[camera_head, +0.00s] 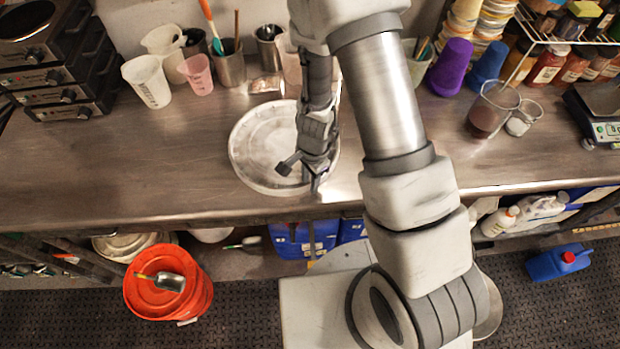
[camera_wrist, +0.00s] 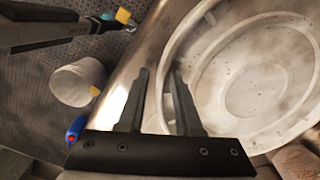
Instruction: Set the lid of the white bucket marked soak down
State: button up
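A large round white lid (camera_head: 250,150) lies flat at the front of the metal counter; I cannot tell whether it fully touches the surface. Its ringed face fills the right of the wrist view (camera_wrist: 262,75). My gripper (camera_head: 300,177) points down at the lid's front right part. In the wrist view its fingers (camera_wrist: 158,72) are spread, with bare counter and the lid's rim edge around them; I see nothing clamped. A whitish round container (camera_wrist: 78,80) stands on the floor in the wrist view; no soak mark is readable.
An orange bucket (camera_head: 195,290) with a scoop (camera_head: 170,281) on top stands on the floor at left. Cups and tool pots (camera_head: 230,66) line the counter's back. A glass beaker (camera_head: 492,108) stands at right. The counter left of the lid (camera_head: 130,155) is clear.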

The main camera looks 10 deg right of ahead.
notch_tip(320, 180, up, 29)
jog(key=s+d+n+t+y+p, duration=0.2)
jog(key=n+p, duration=0.1)
jog(key=n, duration=0.3)
jog(key=s+d+r+n+t+h, duration=0.2)
jog(key=s+d+r+n, duration=0.4)
jog(key=r, duration=0.6)
jog(key=s+t, duration=0.1)
jog(key=s, duration=0.1)
jog(key=shift+s+d+t+h, duration=0.3)
jog(key=shift+s+d, duration=0.05)
jog(key=shift+s, duration=0.05)
